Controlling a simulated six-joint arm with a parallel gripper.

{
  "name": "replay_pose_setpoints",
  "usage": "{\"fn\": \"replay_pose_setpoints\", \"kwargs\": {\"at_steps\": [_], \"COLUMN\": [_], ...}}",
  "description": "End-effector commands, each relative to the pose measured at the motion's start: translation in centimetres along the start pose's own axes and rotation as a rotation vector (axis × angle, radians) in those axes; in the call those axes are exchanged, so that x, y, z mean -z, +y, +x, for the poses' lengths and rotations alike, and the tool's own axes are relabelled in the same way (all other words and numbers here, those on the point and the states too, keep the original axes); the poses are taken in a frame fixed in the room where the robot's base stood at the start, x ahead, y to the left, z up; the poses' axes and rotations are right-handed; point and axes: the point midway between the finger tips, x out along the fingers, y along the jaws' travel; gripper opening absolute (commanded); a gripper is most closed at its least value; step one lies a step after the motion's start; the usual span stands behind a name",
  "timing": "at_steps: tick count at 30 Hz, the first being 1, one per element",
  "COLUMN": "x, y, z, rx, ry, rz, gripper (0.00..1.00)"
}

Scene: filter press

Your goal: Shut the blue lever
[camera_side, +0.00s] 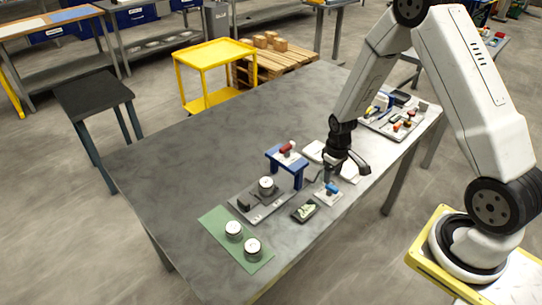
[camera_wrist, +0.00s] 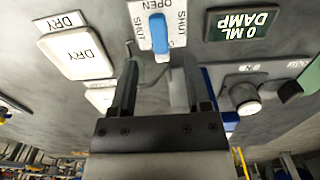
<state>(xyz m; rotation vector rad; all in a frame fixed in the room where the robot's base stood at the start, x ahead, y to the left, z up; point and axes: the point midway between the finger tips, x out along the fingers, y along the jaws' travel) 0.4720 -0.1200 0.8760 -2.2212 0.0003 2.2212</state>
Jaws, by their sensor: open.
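The blue lever (camera_wrist: 159,33) is on a white plate marked OPEN at its top and SHUT on both sides, in the wrist view. The lever lies in line with the OPEN mark, between the two SHUT marks. In the side view the blue lever (camera_side: 332,187) sits on its small white plate near the table's front edge. My gripper (camera_wrist: 160,66) is open and empty, its two fingers apart on either side of the lever's line in the wrist view. In the side view my gripper (camera_side: 333,172) is just above the lever; the exact gap is hard to tell.
A blue press frame with a red handle (camera_side: 287,148) stands left of my gripper. A display reading 0 ML DAMP (camera_wrist: 242,22) and a white pad marked DRY (camera_wrist: 76,52) flank the lever. A green mat (camera_side: 218,218) with two round pots lies at the front left. The table's back left is clear.

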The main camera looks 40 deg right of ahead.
Motion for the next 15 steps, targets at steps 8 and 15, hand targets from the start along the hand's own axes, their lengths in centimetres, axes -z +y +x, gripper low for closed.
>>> {"fn": "replay_pose_setpoints", "kwargs": {"at_steps": [8,15], "x": [-0.1,0.0], "y": [0.0,0.0], "z": [2.8,4.1], "rx": [0.001,0.0], "ry": [-0.002,0.0], "rz": [0.0,0.0], "gripper": [0.62,0.62]}}
